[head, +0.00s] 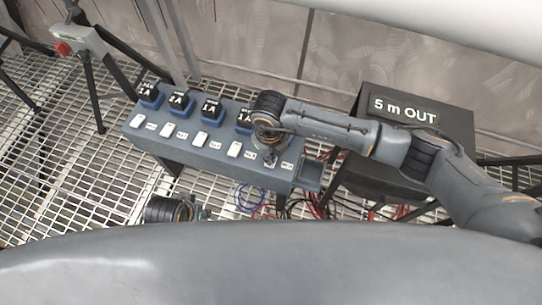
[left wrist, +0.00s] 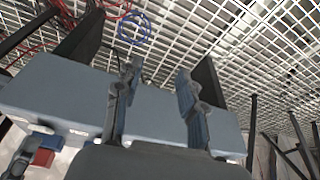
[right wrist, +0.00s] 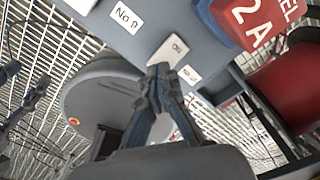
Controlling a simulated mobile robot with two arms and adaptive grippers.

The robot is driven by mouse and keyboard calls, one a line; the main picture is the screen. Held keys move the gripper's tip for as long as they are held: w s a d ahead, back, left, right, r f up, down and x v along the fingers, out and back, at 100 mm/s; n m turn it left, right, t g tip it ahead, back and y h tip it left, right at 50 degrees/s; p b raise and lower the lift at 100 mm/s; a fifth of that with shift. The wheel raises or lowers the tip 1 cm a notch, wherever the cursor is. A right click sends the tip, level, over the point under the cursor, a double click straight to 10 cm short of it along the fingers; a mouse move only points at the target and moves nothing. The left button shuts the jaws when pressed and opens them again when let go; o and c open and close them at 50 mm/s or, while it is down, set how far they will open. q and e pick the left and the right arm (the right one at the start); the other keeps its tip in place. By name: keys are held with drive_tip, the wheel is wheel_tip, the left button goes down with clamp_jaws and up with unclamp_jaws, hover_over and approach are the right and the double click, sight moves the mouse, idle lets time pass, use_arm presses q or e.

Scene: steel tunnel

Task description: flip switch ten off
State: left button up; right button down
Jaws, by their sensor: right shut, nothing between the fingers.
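A blue-grey switch panel (head: 215,155) carries a row of white rocker switches with number labels. In the right wrist view the end switch (right wrist: 172,48) shows "ON" on its face, beside a partly covered label (right wrist: 190,75); a "No.9" label (right wrist: 127,17) is to its left. My right gripper (right wrist: 160,72) is shut and empty, its tips at the lower edge of this switch; I cannot tell if they touch. In the head view my right gripper (head: 270,158) hides the switch. My left gripper (left wrist: 160,75) is open and empty by the panel's grey side.
A black "5 m OUT" box (head: 405,108) stands to the right. A red button (head: 62,48) stands at left.

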use_arm(q)
drive_tip(key=shift+w+b+v, duration=0.2)
drive_tip(key=shift+b+v, duration=0.15)
drive_tip(key=shift+v, duration=0.75)
drive_tip(key=shift+w+b+v, duration=0.2)
drive_tip(key=shift+b+v, duration=0.1)
drive_tip(key=shift+v, duration=0.8)
use_arm(e)
drive_tip(key=shift+f, duration=0.8)
use_arm(q)
drive_tip(key=shift+r, duration=0.15)
use_arm(e)
drive_tip(key=shift+r+p, duration=0.65)
drive_tip(key=shift+r, duration=0.1)
drive_tip(key=shift+r+p, duration=0.75)
drive_tip(key=shift+r, duration=0.25)
drive_tip(key=shift+r+p, duration=0.7)
drive_tip(key=shift+r, duration=0.2)
drive_tip(key=shift+r+p, duration=0.6)
drive_tip(key=shift+r, duration=0.25)
use_arm(q)
drive_tip(key=s+f, duration=0.4)
drive_tip(key=f, duration=1.3)
drive_tip(key=shift+a+f+g, duration=0.15)
drive_tip(key=shift+f+g, duration=0.15)
drive_tip(key=shift+g, duration=0.1)
drive_tip(key=shift+s, duration=0.1)
